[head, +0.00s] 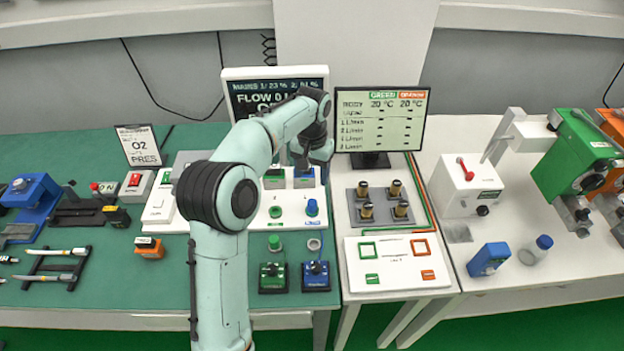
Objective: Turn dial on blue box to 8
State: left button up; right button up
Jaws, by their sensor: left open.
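A small blue box (316,277) with a dark dial on top sits at the front right of the green table, beside a similar green box (272,278). The dial's number marks are too small to read. My left arm reaches up from the bottom of the head view and bends right. My left gripper (308,163) is open and points down, over the back of the white panel behind the blue box. It is apart from the blue box, and no object shows in its jaws. My right gripper is not in view.
The white panel (288,221) with green and blue knobs lies behind the boxes. Two screens stand behind my gripper, the right one (378,122) on a black stand.

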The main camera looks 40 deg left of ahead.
aim_at(315, 267)
jog(key=k+l, duration=0.75)
jog(key=l, duration=0.2)
